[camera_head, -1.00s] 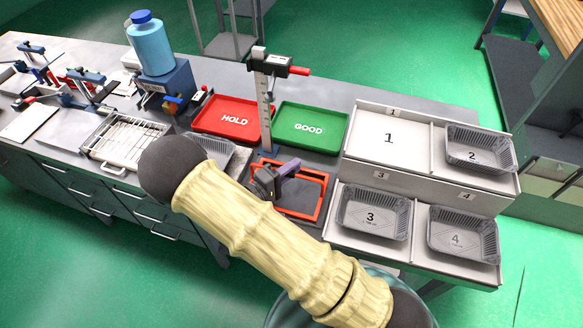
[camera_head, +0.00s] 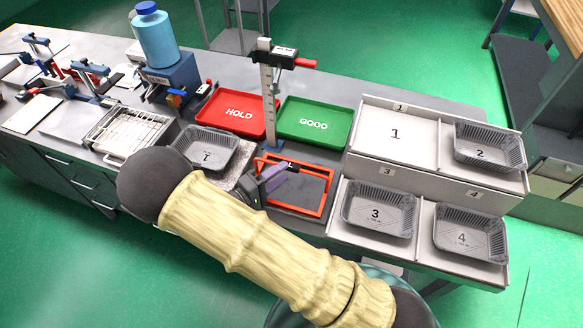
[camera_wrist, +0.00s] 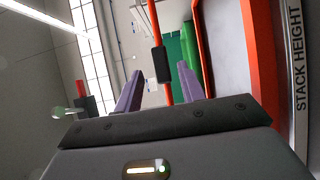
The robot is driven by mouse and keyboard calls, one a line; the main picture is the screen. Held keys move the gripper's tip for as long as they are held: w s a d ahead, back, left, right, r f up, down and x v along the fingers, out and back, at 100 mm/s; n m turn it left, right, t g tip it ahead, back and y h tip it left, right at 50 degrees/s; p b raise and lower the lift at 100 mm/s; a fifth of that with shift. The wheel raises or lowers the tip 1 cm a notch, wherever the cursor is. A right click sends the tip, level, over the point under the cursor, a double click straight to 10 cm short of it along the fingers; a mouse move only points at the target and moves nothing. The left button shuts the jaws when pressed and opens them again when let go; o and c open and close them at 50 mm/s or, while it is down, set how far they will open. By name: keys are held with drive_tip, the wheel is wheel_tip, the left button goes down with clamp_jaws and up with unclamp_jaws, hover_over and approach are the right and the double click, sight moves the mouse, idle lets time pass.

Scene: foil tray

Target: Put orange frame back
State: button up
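The orange frame (camera_head: 325,195) lies around a dark plate on the bench, left of tray 3. My gripper (camera_head: 276,180), with purple fingers, is at its left side. In the wrist view an orange bar (camera_wrist: 153,20) with a black grip (camera_wrist: 161,64) shows between and beyond the fingertips, with gaps on both sides. My gripper (camera_wrist: 160,85) looks open and empty there. My arm hides the frame's near left part, and I cannot tell whether a finger touches it.
Foil tray 1 (camera_head: 232,150) is just left of the frame. A height gauge (camera_head: 267,95) stands behind it, near the red HOLD tray (camera_head: 215,125) and green GOOD tray (camera_head: 340,125). Foil trays 2 (camera_head: 515,150), 3 (camera_head: 408,215) and 4 (camera_head: 498,238) sit in bins at right.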

drive_tip(key=b+v, duration=0.1)
drive_tip(key=v, duration=0.5)
idle(0.6)
drive_tip(key=shift+d+r+g, duration=0.1)
drive_tip(key=shift+d+g, duration=0.2)
drive_tip(key=shift+d, duration=0.05)
drive_tip(key=d+m+g, duration=0.1)
drive_tip(key=d+g, duration=0.1)
drive_tip(key=d, duration=0.1)
drive_tip(key=s+d+m+g+y, duration=0.1)
drive_tip(key=d+g, duration=0.5)
drive_tip(key=d, duration=0.1)
drive_tip(key=shift+s+d+m, duration=0.1)
drive_tip(key=shift+s+m, duration=0.05)
drive_tip(key=shift+m, duration=0.25)
drive_tip(key=s+d+g+y, duration=0.1)
drive_tip(key=s+d+m+g+y, duration=0.1)
drive_tip(key=d+y, duration=0.1)
drive_tip(key=s+d+g+y, duration=0.1)
drive_tip(key=d+g+y, duration=0.1)
drive_tip(key=shift+s+r+m, duration=0.1)
drive_tip(key=shift+r+m, duration=0.2)
drive_tip(key=shift+r, duration=0.05)
drive_tip(key=d+r+m+t+y, duration=0.3)
drive_tip(key=d+r+y, duration=0.3)
drive_tip(key=r+y, duration=0.1)
drive_tip(key=shift+s+t+y, duration=0.4)
drive_tip(key=shift+s+y, duration=0.05)
drive_tip(key=shift+y, duration=0.05)
